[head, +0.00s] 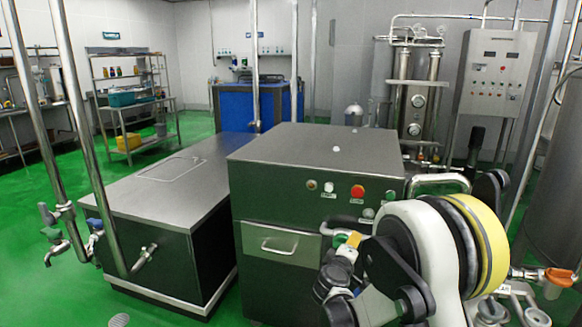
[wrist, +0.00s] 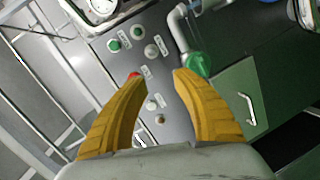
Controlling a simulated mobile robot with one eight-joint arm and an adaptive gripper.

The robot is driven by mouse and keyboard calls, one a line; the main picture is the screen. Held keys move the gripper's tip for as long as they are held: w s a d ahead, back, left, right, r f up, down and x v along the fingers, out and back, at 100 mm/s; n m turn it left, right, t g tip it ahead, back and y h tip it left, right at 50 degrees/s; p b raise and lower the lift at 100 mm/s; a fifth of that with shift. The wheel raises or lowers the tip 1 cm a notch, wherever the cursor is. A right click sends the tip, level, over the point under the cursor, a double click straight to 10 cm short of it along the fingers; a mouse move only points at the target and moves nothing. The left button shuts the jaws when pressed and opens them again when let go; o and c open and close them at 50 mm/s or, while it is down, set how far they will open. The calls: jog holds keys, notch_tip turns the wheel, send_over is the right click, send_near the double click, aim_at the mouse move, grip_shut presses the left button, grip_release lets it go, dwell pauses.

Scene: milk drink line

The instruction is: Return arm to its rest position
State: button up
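My arm (head: 430,255) fills the lower right of the head view, with white links, dark joints and a yellow band. It is folded in front of the steel machine cabinet (head: 265,210). My gripper (wrist: 160,76) shows in the wrist view with two yellow fingers. The fingers are apart, and nothing is held between them. Beyond them is a control panel (wrist: 130,60) with green, red and pale buttons. The red button (wrist: 133,76) lies near the left fingertip in the picture; I cannot tell the distance. The gripper is not clear in the head view.
A green-handled valve (wrist: 197,65) on a pipe shows right of the fingers. The cabinet has a red button (head: 357,191) on its front. A low steel tank (head: 150,190) stands to its left. Steel pipes (head: 85,130) rise at the left. Green floor (head: 40,290) is clear at lower left.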

jog(key=s+d+r+m+g+y, duration=0.1)
jog(key=s+d+r+m+g, duration=0.15)
jog(key=s, duration=0.35)
jog(key=s+d+r+m+g, duration=0.1)
jog(key=s+r+m, duration=0.1)
jog(key=s+r, duration=0.35)
jog(key=s+d+r+m+g+y, duration=0.1)
jog(key=s+r+m, duration=0.1)
jog(key=s, duration=0.6)
jog(key=s+a+f+m+g+y, duration=0.1)
jog(key=s+a+y, duration=0.1)
jog(key=s, duration=0.8)
jog(key=s+a+f+m+g+y, duration=0.1)
jog(key=s+a+f+m+y, duration=0.1)
jog(key=s, duration=0.9)
jog(key=shift+a+g+y, duration=0.3)
jog(key=shift+a+g, duration=0.05)
jog(key=shift+a, duration=0.1)
jog(key=shift+w+r, duration=0.1)
